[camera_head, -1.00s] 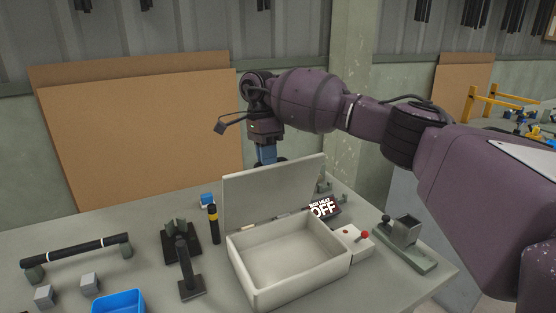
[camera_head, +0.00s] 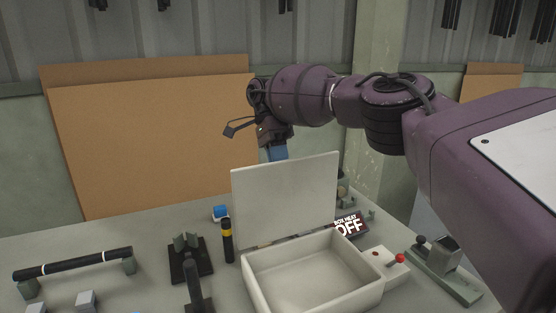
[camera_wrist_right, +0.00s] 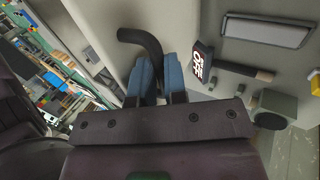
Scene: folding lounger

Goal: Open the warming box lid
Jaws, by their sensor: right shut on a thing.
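The warming box (camera_head: 315,285) is a pale open tray-like box on the table in the head view, its inside empty. Its pale lid (camera_head: 287,200) stands raised along the box's back edge, roughly upright. My right gripper (camera_head: 277,153) is behind the lid, its fingertips hidden by it. In the right wrist view my right gripper (camera_wrist_right: 159,78) has its blue fingers shut on a dark curved handle (camera_wrist_right: 142,42) beside a pale panel. The handle is hidden in the head view. My left gripper is in neither view.
A sign (camera_head: 349,226) reading "BOX HEAT OFF" and a red-knobbed switch box (camera_head: 385,263) stand right of the box. A black bar (camera_head: 73,264) lies on supports farther left.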

